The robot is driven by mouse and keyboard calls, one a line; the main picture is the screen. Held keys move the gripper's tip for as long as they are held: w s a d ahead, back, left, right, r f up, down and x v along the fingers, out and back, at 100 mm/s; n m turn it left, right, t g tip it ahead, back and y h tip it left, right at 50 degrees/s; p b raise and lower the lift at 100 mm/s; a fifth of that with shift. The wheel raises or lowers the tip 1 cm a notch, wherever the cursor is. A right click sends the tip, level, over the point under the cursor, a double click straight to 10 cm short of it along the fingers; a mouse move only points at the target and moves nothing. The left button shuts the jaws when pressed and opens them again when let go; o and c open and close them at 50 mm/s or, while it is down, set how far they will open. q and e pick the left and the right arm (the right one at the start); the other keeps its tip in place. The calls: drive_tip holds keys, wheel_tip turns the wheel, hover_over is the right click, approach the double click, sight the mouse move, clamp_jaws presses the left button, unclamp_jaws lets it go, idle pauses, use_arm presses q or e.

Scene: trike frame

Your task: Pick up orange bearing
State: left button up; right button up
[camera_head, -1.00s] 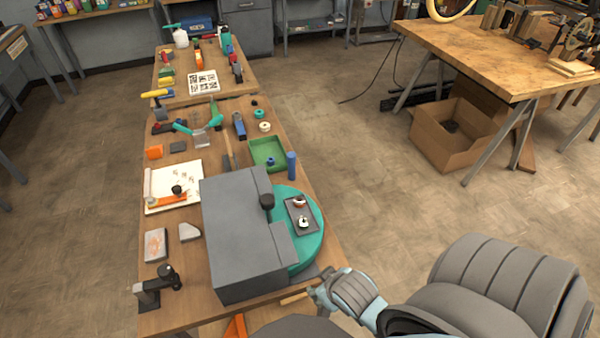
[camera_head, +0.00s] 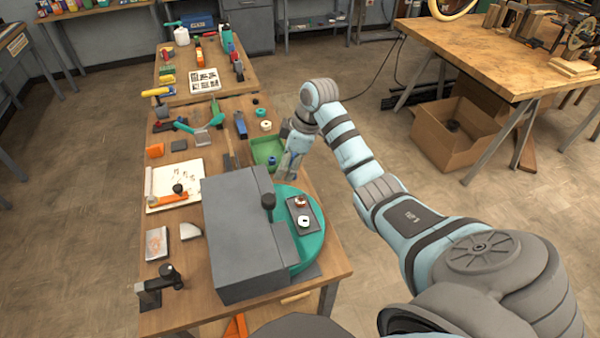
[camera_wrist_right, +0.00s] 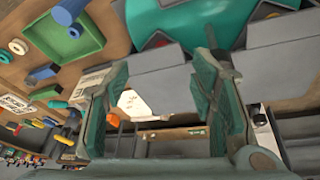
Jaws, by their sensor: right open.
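A small orange-red ring, which looks like the orange bearing (camera_head: 300,202), lies on a dark grey plate (camera_head: 292,228) on the round teal turntable (camera_head: 314,246). A white ring (camera_head: 305,221) lies just in front of it on the same plate. My right gripper (camera_head: 289,174) points down behind the turntable, beside the green tray, apart from the bearing. In the right wrist view its two jaws (camera_wrist_right: 163,78) stand wide apart with nothing gripped between them. A small reddish patch (camera_wrist_right: 161,43) on the teal disc there may be the bearing. My left gripper is out of view.
The green tray (camera_head: 266,149) holds a blue part. Open floor lies right of the bench.

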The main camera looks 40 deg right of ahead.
drive_tip(key=s+d+m+g+h, duration=0.1)
drive_tip(key=s+d+m+g, duration=0.1)
drive_tip(key=s+d, duration=0.15)
drive_tip(key=b, duration=1)
hover_over(301, 196)
drive_tip(key=s, duration=0.1)
drive_tip(key=f, duration=0.8)
drive_tip(key=shift+s+a+f, duration=0.1)
drive_tip(key=shift+a+f, duration=0.1)
drive_tip(key=shift+f, duration=0.5)
drive_tip(key=f+b, duration=0.1)
drive_tip(key=f, duration=0.3)
drive_tip(key=shift+a+f+b, duration=0.1)
drive_tip(key=shift+a+b, duration=0.1)
drive_tip(key=shift+b, duration=0.15)
clamp_jaws()
